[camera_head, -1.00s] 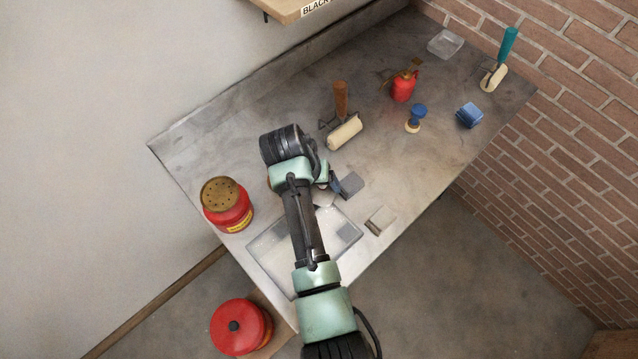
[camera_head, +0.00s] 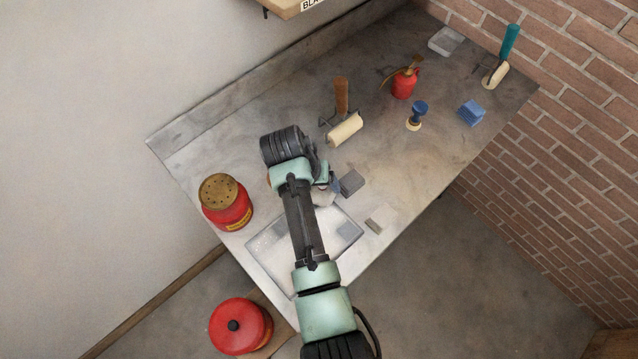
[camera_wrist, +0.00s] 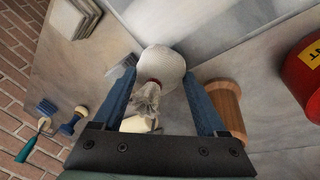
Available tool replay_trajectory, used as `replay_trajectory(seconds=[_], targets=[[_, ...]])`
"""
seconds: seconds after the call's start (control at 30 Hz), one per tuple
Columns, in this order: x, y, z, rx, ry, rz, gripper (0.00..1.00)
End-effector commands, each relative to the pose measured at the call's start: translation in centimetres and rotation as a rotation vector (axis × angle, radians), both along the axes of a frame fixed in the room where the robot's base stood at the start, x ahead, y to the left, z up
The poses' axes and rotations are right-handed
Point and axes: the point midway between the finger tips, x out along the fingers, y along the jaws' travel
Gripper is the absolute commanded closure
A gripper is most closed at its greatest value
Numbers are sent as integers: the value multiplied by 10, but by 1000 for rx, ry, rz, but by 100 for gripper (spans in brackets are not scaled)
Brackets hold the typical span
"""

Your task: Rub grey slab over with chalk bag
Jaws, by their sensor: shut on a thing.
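My gripper (camera_wrist: 158,82) is shut on the chalk bag (camera_wrist: 162,62), a pale round bag with a gathered neck between the blue fingers. In the head view the bag (camera_head: 323,199) shows only partly beside my wrist, close to the far edge of the pale tray. A dark grey slab (camera_head: 352,182) lies on the bench just right of my gripper. Which one is the task's slab I cannot tell. Whether the bag touches any surface is unclear.
The pale tray (camera_head: 268,262) with grey patches lies partly under my arm. A red shaker can (camera_head: 228,205) stands left. A wooden cylinder (camera_wrist: 226,105) is close beside my finger.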

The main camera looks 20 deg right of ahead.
Motion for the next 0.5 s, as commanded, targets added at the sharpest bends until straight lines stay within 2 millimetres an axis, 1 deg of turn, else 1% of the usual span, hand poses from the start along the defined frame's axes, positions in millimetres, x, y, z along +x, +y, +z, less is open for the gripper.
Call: replay_trajectory(seconds=[0.27, 0.37, 0.5], targets=[[0, 0, -6, 0, 0, 0, 95], [0, 1, -5, 0, 0, 0, 95], [-2, 6, -4, 0, 1, 1, 95]])
